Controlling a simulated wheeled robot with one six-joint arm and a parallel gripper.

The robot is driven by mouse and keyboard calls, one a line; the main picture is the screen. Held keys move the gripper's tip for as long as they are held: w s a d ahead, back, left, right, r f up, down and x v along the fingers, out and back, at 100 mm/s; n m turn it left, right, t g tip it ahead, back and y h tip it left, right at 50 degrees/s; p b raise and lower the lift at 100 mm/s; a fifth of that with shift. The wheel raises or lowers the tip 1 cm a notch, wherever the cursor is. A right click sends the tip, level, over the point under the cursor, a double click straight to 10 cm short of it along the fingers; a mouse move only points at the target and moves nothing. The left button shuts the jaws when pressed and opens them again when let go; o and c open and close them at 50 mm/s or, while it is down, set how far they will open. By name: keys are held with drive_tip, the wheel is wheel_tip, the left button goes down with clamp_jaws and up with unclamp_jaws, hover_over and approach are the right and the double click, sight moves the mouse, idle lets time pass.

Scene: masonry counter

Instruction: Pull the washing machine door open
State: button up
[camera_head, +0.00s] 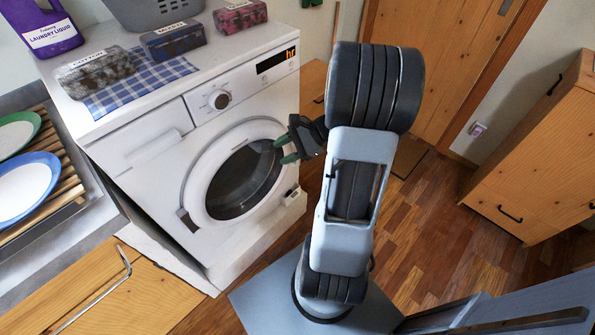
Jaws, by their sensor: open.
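The white washing machine (140,152) stands at the left of the view. Its round door (202,190) has a white rim and dark glass and looks shut. A grey piece, perhaps the hinge, shows at the door's lower left edge. My gripper (281,151) is in front of the upper right part of the door, with its two green-tipped fingers apart and pointing left. It holds nothing that I can see. I cannot tell whether the fingertips touch the door. My gripper hides part of the door's right rim, and no handle is clearly visible there.
On the machine lie a blue checked cloth (128,98), several labelled boxes, a purple laundry bottle (42,28) and a grey basket (150,12). A dish rack (62,207) with plates is at the left. A wooden cabinet (545,150) stands at the right. Wood floor (425,215) is open between.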

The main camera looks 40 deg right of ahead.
drive_tip(key=d+f+m+t+h+b, duration=0.4)
drive_tip(key=d+f+m+t+b, duration=0.75)
drive_tip(key=d+f, duration=0.7)
drive_tip(key=w+a, duration=0.2)
drive_tip(key=w, duration=0.1)
drive_tip(key=w+a+m, duration=0.1)
drive_tip(key=w+a, duration=0.1)
drive_tip(key=w, duration=0.2)
drive_tip(key=w+a+f+m, duration=0.1)
drive_tip(key=w+a, duration=0.1)
drive_tip(key=w, duration=0.1)
drive_tip(key=shift+w, duration=0.35)
drive_tip(key=shift+c, duration=0.3)
clamp_jaws()
